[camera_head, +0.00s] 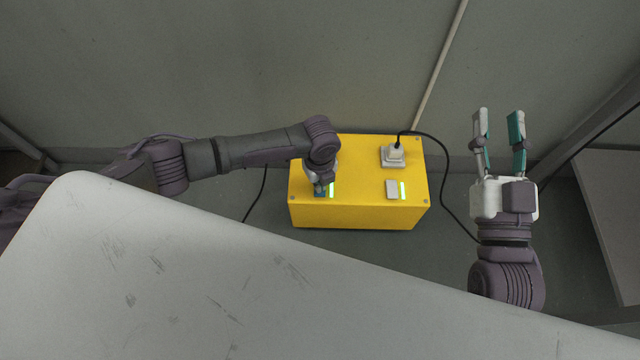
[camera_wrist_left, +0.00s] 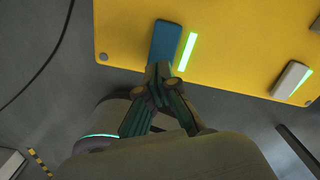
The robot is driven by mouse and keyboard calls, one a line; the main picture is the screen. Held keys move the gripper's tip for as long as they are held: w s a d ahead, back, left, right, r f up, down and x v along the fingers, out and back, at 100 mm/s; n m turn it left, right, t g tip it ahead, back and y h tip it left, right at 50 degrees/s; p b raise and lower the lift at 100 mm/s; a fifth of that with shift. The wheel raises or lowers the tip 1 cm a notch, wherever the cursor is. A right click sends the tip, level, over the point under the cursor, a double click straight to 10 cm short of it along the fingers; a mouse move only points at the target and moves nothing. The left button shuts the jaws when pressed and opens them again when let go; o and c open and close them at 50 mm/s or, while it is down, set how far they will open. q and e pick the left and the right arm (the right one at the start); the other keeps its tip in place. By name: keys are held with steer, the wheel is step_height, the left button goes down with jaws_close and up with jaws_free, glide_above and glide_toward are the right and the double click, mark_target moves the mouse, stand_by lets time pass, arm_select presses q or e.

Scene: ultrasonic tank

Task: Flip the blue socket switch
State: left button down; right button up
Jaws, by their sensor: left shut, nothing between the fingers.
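The blue switch (camera_wrist_left: 165,42) is on the top face of the yellow box (camera_wrist_left: 225,50), with a lit green strip (camera_wrist_left: 187,52) beside it. In the head view the switch (camera_head: 320,189) is mostly hidden by my left arm. My left gripper (camera_wrist_left: 157,70) is shut and empty, its fingertips at the near end of the blue switch. I cannot tell whether they touch it. My right gripper (camera_head: 499,113) is open and empty, to the right of the box.
A white switch (camera_head: 391,189) with its own green strip sits on the same box. A white plug (camera_head: 394,154) with a black cable is behind it. A scratched grey surface (camera_head: 200,290) fills the foreground. A grey wall stands behind the box.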

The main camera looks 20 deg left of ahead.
arm_select(q)
steer(key=shift+f, duration=0.3)
arm_select(e)
steer(key=shift+s+a+r+t+y, duration=0.1)
steer(key=shift+r+t+y, duration=0.1)
steer(key=shift+r, duration=0.15)
steer(key=shift+s+r+t+y, duration=0.1)
steer(key=shift+r+t, duration=0.1)
steer(key=shift+r, duration=0.15)
stand_by(0.4)
